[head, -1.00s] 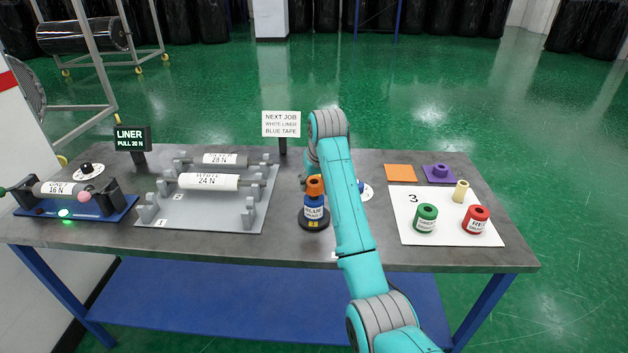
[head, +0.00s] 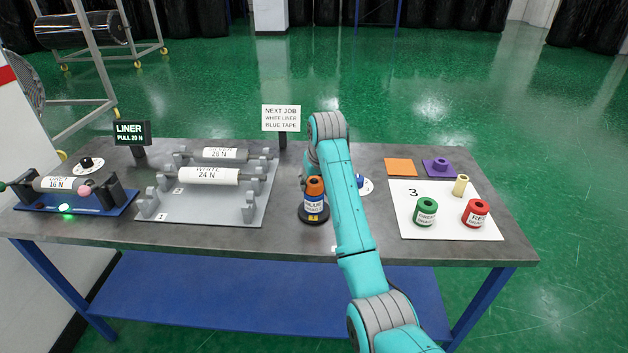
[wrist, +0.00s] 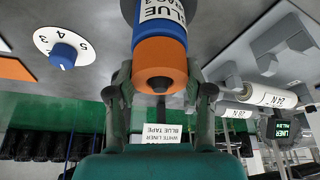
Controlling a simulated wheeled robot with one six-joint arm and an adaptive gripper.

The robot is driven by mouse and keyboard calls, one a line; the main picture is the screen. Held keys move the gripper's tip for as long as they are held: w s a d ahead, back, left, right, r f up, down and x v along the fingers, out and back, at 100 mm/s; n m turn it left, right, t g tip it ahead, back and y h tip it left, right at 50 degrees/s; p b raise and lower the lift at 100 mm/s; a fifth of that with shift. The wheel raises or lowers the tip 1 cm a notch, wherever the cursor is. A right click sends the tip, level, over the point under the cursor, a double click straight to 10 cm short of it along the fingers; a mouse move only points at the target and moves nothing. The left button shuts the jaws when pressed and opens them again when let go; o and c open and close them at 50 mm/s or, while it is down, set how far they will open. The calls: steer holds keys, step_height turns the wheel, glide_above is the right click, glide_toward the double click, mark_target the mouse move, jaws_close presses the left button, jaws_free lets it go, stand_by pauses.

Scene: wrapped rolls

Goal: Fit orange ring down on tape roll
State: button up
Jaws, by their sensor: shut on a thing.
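The orange ring (head: 314,187) is at the upper end of the blue tape roll (head: 313,206), in line with it. The roll stands upright on a round black base and has a white BLUE label. In the wrist view the orange ring (wrist: 160,58) meets the blue part of the roll (wrist: 160,35) with no visible gap. I cannot tell how deep it sits. My gripper (wrist: 162,80) is shut on the orange ring, one finger on each side. In the head view my arm hides most of the gripper.
A grey rack (head: 205,205) with white and grey rolls lies left. A dial (wrist: 62,55) sits close by.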

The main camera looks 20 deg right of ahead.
steer(key=shift+f, duration=0.1)
steer(key=o, duration=1.3)
steer(key=shift+o, duration=0.2)
steer(key=v, duration=0.7)
steer(key=shift+r, duration=0.3)
steer(key=shift+s, duration=0.1)
